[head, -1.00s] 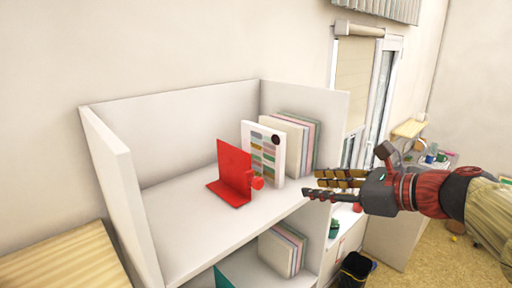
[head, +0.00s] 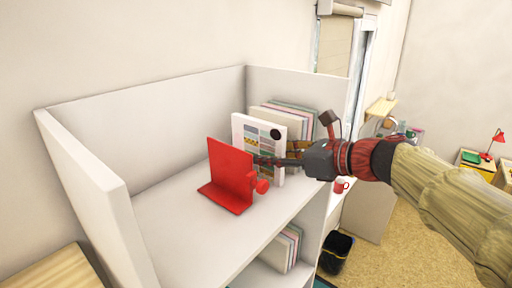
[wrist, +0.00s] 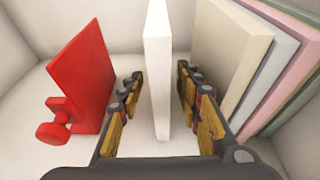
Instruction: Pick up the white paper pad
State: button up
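The white paper pad (head: 241,133) stands upright on the top shelf, its face showing rows of coloured patches and a dark round spot. In the wrist view I see its narrow white edge (wrist: 158,70). My gripper (wrist: 159,98) is open, with one finger on each side of the pad and visible gaps between the fingers and the pad. In the head view my gripper (head: 283,158) reaches in from the right, with one finger in front of the pad's face and the other behind it.
A red bookend (head: 230,172) with a round knob stands just left of the pad; it also shows in the wrist view (wrist: 82,75). Several pastel books (wrist: 230,55) stand close on the right. The shelf (head: 190,225) is clear in front and to the left.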

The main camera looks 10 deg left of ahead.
jog(key=p+x, duration=0.1)
jog(key=x, duration=0.3)
jog(key=shift+w+a+f, duration=0.1)
jog(key=shift+w+f, duration=0.05)
jog(key=shift+c, duration=0.6)
jog(key=c, duration=0.7)
grip_shut()
